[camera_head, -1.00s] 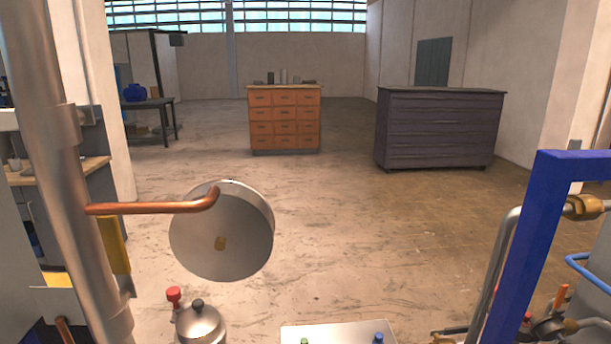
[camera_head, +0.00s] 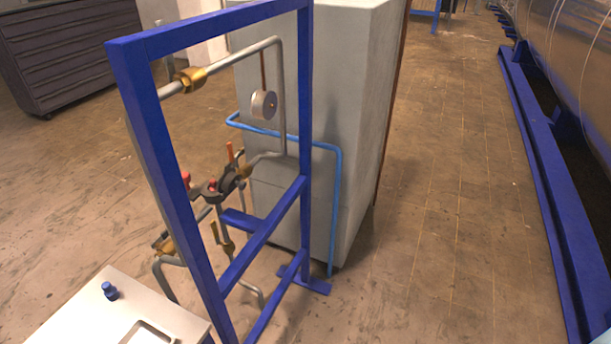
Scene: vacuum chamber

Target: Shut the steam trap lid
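I cannot pick out a steam trap lid for certain in the head view. A blue upright frame (camera_head: 305,110) carries grey pipes, a brass fitting (camera_head: 190,80), a small round gauge (camera_head: 264,105) and a dark valve assembly (camera_head: 222,187) with red and orange parts. A white panel (camera_head: 75,318) with a blue knob (camera_head: 109,290) and a recessed grey part shows at the lower left, cut off by the picture edge. Neither of my grippers is in view.
A tall grey cabinet (camera_head: 345,130) stands behind the blue frame. A dark chest of drawers (camera_head: 75,50) is at the upper left. A large metal cylinder (camera_head: 570,60) on a blue base rail (camera_head: 545,190) runs along the right. Open floor (camera_head: 445,230) lies between cabinet and rail.

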